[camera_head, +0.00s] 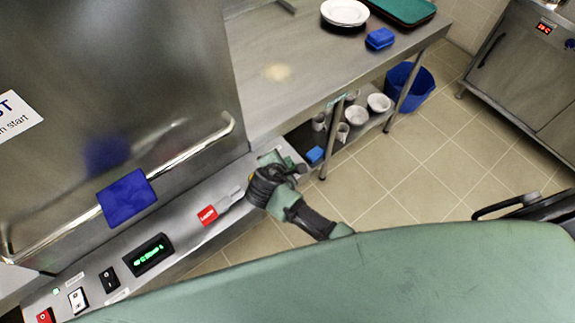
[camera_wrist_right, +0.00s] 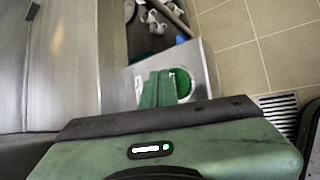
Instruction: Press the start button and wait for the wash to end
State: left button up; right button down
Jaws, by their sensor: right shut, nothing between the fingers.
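The dishwasher's steel front panel (camera_head: 178,218) runs diagonally below its hood (camera_head: 110,75). It carries a lit green display (camera_head: 150,254). In the right wrist view, a round green button (camera_wrist_right: 185,84) sits on a pale plate, partly hidden by my fingers. My right gripper (camera_head: 272,160) is at the right end of the panel, its fingers shut and empty. Its green fingertips (camera_wrist_right: 157,88) overlap the button's left side in the wrist view; I cannot tell whether they touch it. In the head view my gripper hides the button. My left gripper is not in view.
A bar handle (camera_head: 190,150) with a blue pad (camera_head: 127,197) crosses the hood. Switches (camera_head: 109,279) and a red label (camera_head: 208,215) are on the panel. A steel table (camera_head: 300,75) with plates (camera_head: 345,12) adjoins on the right.

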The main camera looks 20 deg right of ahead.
jog(key=shift+f, duration=0.35)
jog(key=shift+f, duration=0.5)
dwell(0.6)
dwell(0.3)
jog(key=shift+r+p, duration=0.9)
jog(key=shift+r+p, duration=0.4)
jog(key=shift+p, duration=0.05)
notch_tip(320, 180, up, 4)
jog(key=p, duration=0.4)
jog(key=shift+r, duration=0.15)
jog(key=shift+s, duration=0.1)
